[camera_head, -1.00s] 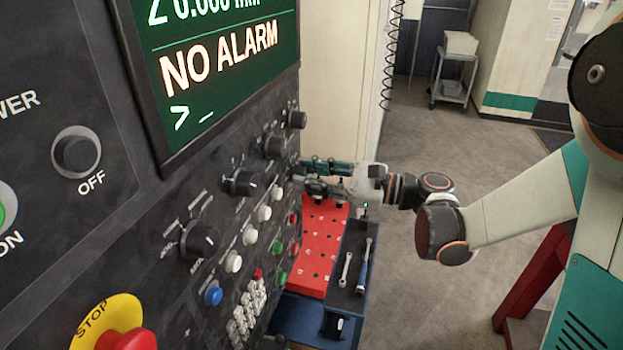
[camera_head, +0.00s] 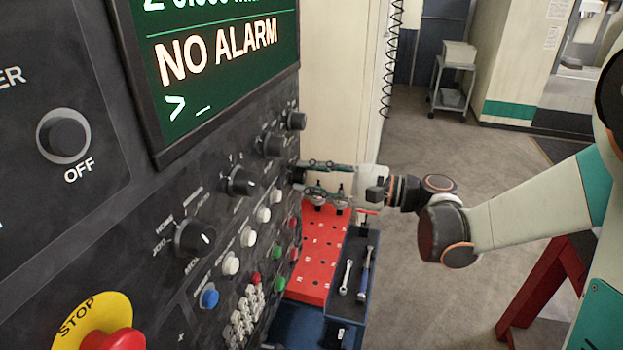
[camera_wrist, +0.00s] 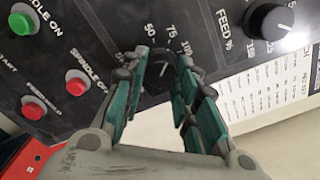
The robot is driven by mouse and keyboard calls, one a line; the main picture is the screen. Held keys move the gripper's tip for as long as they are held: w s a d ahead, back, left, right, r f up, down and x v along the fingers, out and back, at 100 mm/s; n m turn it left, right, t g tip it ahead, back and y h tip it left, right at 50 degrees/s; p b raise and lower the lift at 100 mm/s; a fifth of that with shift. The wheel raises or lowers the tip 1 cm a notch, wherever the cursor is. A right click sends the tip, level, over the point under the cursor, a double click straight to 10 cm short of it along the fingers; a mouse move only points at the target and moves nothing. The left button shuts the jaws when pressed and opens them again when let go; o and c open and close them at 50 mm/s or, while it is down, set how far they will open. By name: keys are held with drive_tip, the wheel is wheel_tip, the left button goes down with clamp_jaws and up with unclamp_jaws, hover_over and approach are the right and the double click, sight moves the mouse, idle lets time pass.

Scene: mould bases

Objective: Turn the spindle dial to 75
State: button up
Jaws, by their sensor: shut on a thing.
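The spindle dial (camera_wrist: 160,76) is a dark round knob between my fingertips in the wrist view. The marks 50, 75 and 100 show around it. A short light pointer line shows on its face, partly shaded, and I cannot read its exact setting. My gripper (camera_wrist: 161,60) has its two green-padded fingers on either side of the knob, shut on it. In the head view my gripper (camera_head: 303,178) reaches the far end of the control panel (camera_head: 130,215), and the fingers and panel edge hide most of the dial there.
The feed dial (camera_wrist: 268,22) sits right of the spindle dial. A green button (camera_wrist: 20,23) and red buttons (camera_wrist: 76,86) are to its left. Below the arm are a red perforated board (camera_head: 318,250) and a dark tray with wrenches (camera_head: 346,277). A red stop button (camera_head: 115,340) is nearest.

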drive_tip(key=o, duration=1.1)
drive_tip(key=shift+c, duration=0.2)
drive_tip(key=shift+d, duration=0.15)
drive_tip(key=v, duration=1.1)
drive_tip(key=shift+s+d, duration=0.15)
drive_tip(key=shift+d, duration=0.2)
